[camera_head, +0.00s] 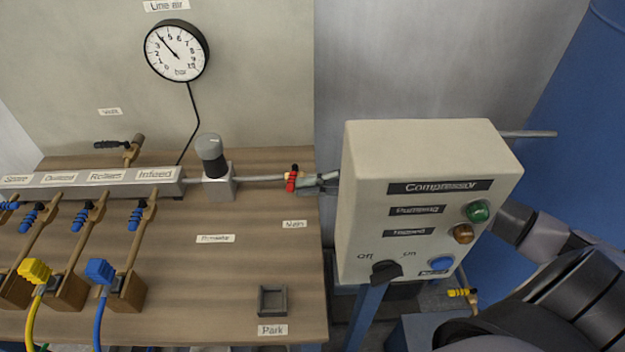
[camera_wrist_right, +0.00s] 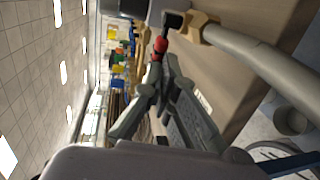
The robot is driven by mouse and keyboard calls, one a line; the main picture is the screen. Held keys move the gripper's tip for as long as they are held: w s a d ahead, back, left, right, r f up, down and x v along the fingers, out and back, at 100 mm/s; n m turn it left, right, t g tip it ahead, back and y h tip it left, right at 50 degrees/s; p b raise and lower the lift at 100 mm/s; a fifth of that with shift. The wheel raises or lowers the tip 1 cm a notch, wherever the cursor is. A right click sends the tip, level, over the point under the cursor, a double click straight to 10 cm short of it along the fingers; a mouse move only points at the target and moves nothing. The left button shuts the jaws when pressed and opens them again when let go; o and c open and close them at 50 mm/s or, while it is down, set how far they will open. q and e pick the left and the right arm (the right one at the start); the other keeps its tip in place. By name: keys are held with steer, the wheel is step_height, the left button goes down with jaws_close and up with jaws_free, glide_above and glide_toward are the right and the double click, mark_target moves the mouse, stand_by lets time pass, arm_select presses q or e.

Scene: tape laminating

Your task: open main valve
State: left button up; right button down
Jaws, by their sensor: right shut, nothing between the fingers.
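The main valve shows in the head view as a small brass body with a red handle (camera_head: 291,181) on the grey pipe, above the "Main" label (camera_head: 294,224). The handle appears to lie across the pipe. My right gripper (camera_head: 314,182) reaches out from behind the compressor box, just right of the handle. In the right wrist view the red handle (camera_wrist_right: 159,49) hangs beside the brass body (camera_wrist_right: 201,25), just past my fingertips (camera_wrist_right: 156,72). The fingers are shut and empty; whether they touch the handle I cannot tell. My left gripper is not in view.
The compressor box (camera_head: 425,205) stands close in front of my right arm and partly hides it. A grey-topped regulator (camera_head: 211,160) sits left on the pipe. Several blue-handled valves line the manifold (camera_head: 90,184). The line air gauge (camera_head: 177,51) hangs above. The bench around the "Main" label is clear.

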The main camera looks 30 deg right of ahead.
mark_target(291, 185)
steer(key=shift+a+r+p, duration=0.1)
steer(key=shift+a+p, duration=0.45)
steer(key=shift+a, duration=0.35)
steer(key=shift+p+x, duration=0.5)
steer(key=shift+x, duration=0.45)
steer(key=shift+w+a+r+p, duration=0.2)
steer(key=shift+w+a+p, duration=0.15)
steer(key=shift+w+a, duration=0.65)
steer(key=shift+w, duration=0.1)
steer(key=shift+f, duration=0.1)
